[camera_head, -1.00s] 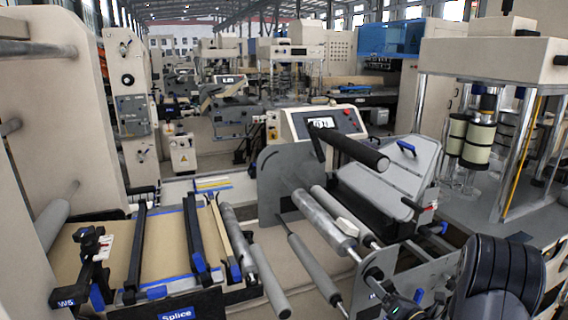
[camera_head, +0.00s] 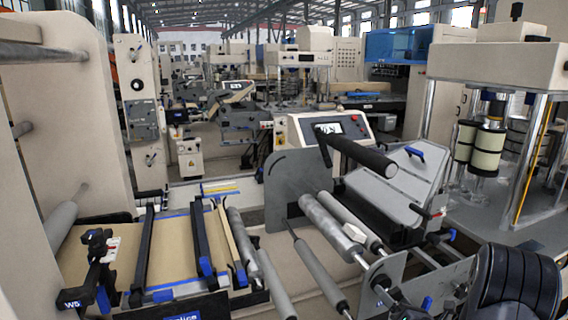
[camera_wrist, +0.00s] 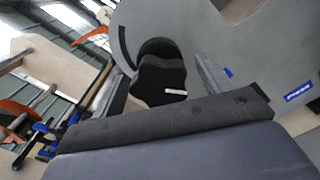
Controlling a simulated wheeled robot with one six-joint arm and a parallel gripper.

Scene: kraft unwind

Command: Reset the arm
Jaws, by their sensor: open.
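The dark ribbed part at the lower right of the head view appears to be a piece of my arm, but I cannot be sure. My gripper's fingers cannot be made out in either view, and no held object shows. The wrist view is tilted. A blurred blue-grey slab (camera_wrist: 190,155) fills its bottom, with a dark bolted bar (camera_wrist: 170,122) along the upper edge. I cannot tell what they belong to. Beyond them are a black rounded part (camera_wrist: 160,78) with a small white mark and a large grey plate (camera_wrist: 235,50).
The splice table (camera_head: 110,262) with dark bars stands at lower left. Grey rollers (camera_head: 330,225) and an upright side plate (camera_head: 295,178) fill the middle. A black roller (camera_head: 365,156) juts out there. A sloped grey lid (camera_head: 395,180) and metal columns (camera_head: 536,150) stand right.

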